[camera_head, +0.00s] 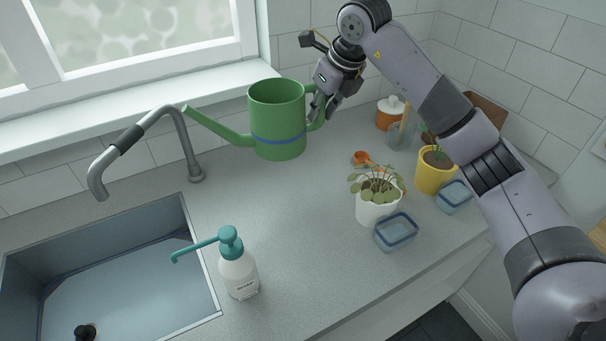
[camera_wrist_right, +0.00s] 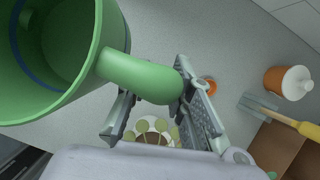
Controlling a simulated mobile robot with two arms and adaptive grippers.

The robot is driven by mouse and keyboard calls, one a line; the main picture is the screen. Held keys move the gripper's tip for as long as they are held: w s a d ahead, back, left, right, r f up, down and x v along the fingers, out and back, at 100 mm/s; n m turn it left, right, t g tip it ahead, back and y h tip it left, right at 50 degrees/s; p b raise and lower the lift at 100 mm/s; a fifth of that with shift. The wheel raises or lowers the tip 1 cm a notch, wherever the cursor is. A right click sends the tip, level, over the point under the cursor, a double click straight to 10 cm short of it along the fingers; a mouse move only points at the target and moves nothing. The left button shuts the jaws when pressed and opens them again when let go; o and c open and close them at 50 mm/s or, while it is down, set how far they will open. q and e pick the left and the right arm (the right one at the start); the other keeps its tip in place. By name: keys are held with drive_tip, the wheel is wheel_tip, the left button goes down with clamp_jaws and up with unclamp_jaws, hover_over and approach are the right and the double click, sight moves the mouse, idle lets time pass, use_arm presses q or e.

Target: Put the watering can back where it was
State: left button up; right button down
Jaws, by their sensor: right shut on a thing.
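The green watering can (camera_head: 277,122) with a blue band is upright at the back of the counter, its long spout pointing left toward the tap. I cannot tell whether its base touches the counter. My right gripper (camera_head: 318,108) is shut on its handle, at the can's right side. In the right wrist view the can's open top (camera_wrist_right: 60,50) fills the upper left, and the handle (camera_wrist_right: 145,78) lies between the fingers of the right gripper (camera_wrist_right: 152,112). My left gripper is not in view.
A sink (camera_head: 120,290) with a tap (camera_head: 160,135) is at left. A white potted plant (camera_head: 377,212), a yellow pot (camera_head: 434,175), blue containers (camera_head: 396,233) and an orange jar (camera_head: 388,118) are at right. The middle counter is clear.

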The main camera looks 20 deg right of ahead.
wheel_tip(320, 180, down, 16)
drive_tip(key=p, duration=0.3)
drive_tip(key=shift+f, duration=0.3)
drive_tip(key=c, duration=1.4)
unclamp_jaws()
drive_tip(key=shift+r, duration=0.25)
drive_tip(key=b+v, duration=0.2)
drive_tip(key=v, duration=0.9)
drive_tip(key=shift+s+d+r, duration=0.1)
drive_tip(key=shift+s+r, duration=0.1)
drive_tip(key=shift+r, duration=0.15)
